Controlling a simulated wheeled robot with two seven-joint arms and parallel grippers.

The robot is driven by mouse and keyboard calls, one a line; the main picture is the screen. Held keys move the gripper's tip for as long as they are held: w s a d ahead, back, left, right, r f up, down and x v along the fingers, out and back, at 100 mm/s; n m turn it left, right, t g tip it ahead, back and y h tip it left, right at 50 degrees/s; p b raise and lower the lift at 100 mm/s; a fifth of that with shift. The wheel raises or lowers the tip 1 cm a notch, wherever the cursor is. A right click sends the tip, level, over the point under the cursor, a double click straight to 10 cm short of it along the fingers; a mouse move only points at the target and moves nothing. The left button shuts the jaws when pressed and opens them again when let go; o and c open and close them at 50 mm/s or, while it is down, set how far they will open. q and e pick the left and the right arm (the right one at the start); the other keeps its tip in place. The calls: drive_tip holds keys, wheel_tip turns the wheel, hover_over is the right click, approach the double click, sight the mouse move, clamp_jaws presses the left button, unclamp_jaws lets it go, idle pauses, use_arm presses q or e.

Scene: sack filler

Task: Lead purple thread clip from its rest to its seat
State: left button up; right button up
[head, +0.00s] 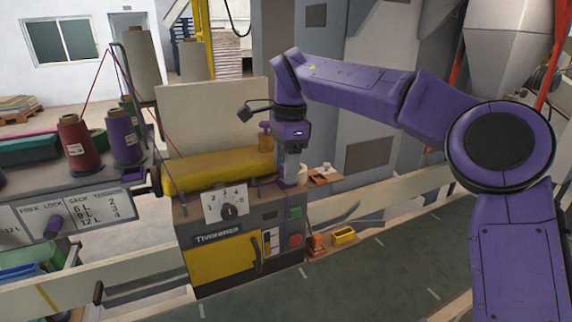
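My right gripper (288,183) reaches in from the right on the purple arm and points straight down at the right end of the sewing machine's (217,243) top. Its fingertips are small and close to the machine. I cannot tell whether they are open or shut, or whether they hold the clip. The purple thread clip cannot be made out clearly. A purple thread spool (123,141) stands on the shelf at left, beside a dark red spool (75,138). Thin threads run up from the spools and down toward the machine. My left gripper is not in view.
The green conveyor belt (400,262) is clear.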

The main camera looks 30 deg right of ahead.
wheel_tip(320, 180, up, 10)
drive_tip(key=p, duration=0.3)
drive_tip(key=shift+d+r, duration=0.25)
drive_tip(key=shift+d, duration=0.1)
